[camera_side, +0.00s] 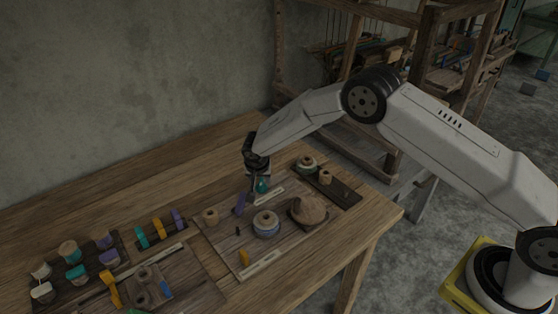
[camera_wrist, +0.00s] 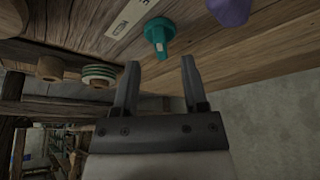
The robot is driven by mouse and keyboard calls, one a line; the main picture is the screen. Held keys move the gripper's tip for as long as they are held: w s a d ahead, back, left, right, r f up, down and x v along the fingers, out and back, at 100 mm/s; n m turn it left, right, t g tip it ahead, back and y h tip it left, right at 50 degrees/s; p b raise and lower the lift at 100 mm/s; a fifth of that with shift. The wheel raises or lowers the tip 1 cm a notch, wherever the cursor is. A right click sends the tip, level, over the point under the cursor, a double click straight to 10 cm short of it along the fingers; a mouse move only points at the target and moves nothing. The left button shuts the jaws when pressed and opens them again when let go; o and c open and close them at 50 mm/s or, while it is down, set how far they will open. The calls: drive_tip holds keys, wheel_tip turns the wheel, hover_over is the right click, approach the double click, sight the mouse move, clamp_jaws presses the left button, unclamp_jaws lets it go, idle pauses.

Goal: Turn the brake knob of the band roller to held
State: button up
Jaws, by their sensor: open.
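A teal knob (camera_side: 262,186) with a narrow grip and a pale mark sits on the board beside a light label strip (camera_side: 270,196). It looks like the brake knob, but the strip's marks are too small to read. In the wrist view the teal knob (camera_wrist: 159,34) is just beyond and between my fingertips, near the label strip (camera_wrist: 131,17). My gripper (camera_wrist: 160,70) is open and empty, with a finger on either side of the knob's line and apart from it. In the side view my gripper (camera_side: 254,187) is at the knob, partly overlapping it.
A purple piece (camera_side: 240,204) stands close left of the knob. A dark tray (camera_side: 341,192) with spools lies to the right. The table's back left is clear.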

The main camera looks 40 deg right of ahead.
sight(261, 184)
drive_tip(key=shift+x, duration=2.2)
clamp_jaws()
